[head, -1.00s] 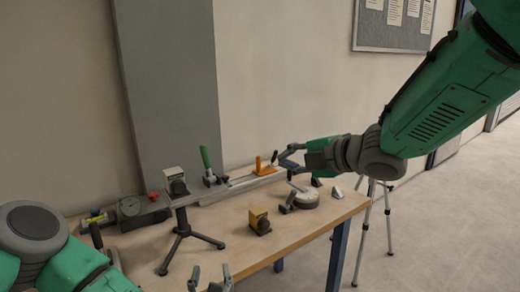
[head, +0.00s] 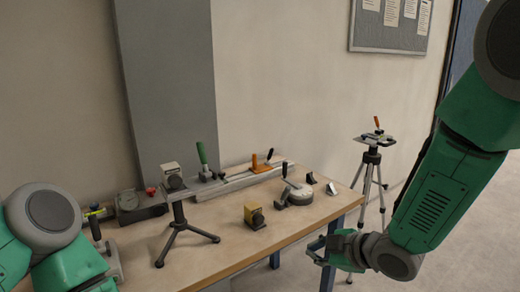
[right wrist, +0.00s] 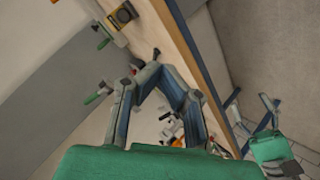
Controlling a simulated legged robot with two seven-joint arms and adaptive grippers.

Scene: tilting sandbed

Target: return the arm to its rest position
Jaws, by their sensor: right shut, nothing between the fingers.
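My right gripper (head: 318,252) is in front of the table's right front corner, past the table edge and away from the objects on top. In the right wrist view its fingertips (right wrist: 154,66) meet, with nothing held between them. My right arm hangs down from the upper right, bent at the elbow. My left arm shows at the lower left of the head view, its gripper out of that view. A green body with blue fingers, which looks like my left gripper (right wrist: 267,118), shows at the right of the right wrist view; its opening is unclear.
The wooden table (head: 300,232) carries a small black tripod stand (head: 178,215), a yellow block (head: 254,216), a round grey dial base (head: 297,208), a rail (head: 240,183) with green and orange handles, and a gauge box (head: 138,206). A tall tripod (head: 372,165) stands behind the right end.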

